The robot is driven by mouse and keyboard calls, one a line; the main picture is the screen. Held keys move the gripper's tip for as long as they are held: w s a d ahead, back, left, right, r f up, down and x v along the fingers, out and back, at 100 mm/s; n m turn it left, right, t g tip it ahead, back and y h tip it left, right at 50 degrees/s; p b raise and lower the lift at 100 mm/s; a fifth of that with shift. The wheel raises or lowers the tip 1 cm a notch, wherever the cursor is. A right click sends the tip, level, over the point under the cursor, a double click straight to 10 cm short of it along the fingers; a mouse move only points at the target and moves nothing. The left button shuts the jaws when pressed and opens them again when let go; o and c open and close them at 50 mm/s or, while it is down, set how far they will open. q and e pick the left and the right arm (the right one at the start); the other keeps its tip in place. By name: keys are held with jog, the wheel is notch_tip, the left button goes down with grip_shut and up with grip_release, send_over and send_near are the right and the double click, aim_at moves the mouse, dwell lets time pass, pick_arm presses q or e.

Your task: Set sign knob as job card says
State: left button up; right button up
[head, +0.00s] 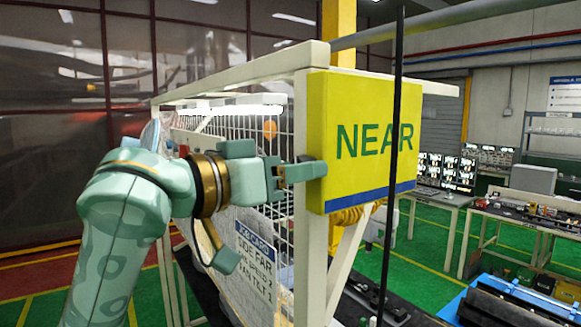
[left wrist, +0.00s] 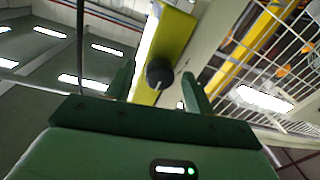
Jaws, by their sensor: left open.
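The yellow sign (head: 362,110) reads NEAR in green, has a blue strip along its bottom, and is mounted on the white frame. A round dark knob (left wrist: 160,73) sits on the sign's narrow yellow side in the left wrist view; in the head view it is hidden by my gripper. My left gripper (head: 305,171) is at the sign's left side. Its open fingers (left wrist: 160,88) stand on either side of the knob; I cannot tell whether they touch it. The job card (head: 256,262) hangs lower on the frame and reads SIDE FAR; its lower lines are partly unclear.
The white frame (head: 308,230) with wire mesh stands close beside my left arm. A thin dark vertical pole (head: 393,150) crosses in front of the sign. Workbenches with parts (head: 530,212) stand at the right, with green floor between.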

pick_arm(q)
jog(key=shift+c, duration=0.3)
jog(key=c, duration=0.9)
jog(key=shift+m, duration=0.4)
jog(key=m+h, duration=0.1)
jog(key=m, duration=1.6)
jog(key=shift+a+m+g+h, duration=0.15)
jog(key=shift+m+g+h, duration=0.15)
jog(key=shift+m+h, duration=0.1)
jog(key=shift+m, duration=0.3)
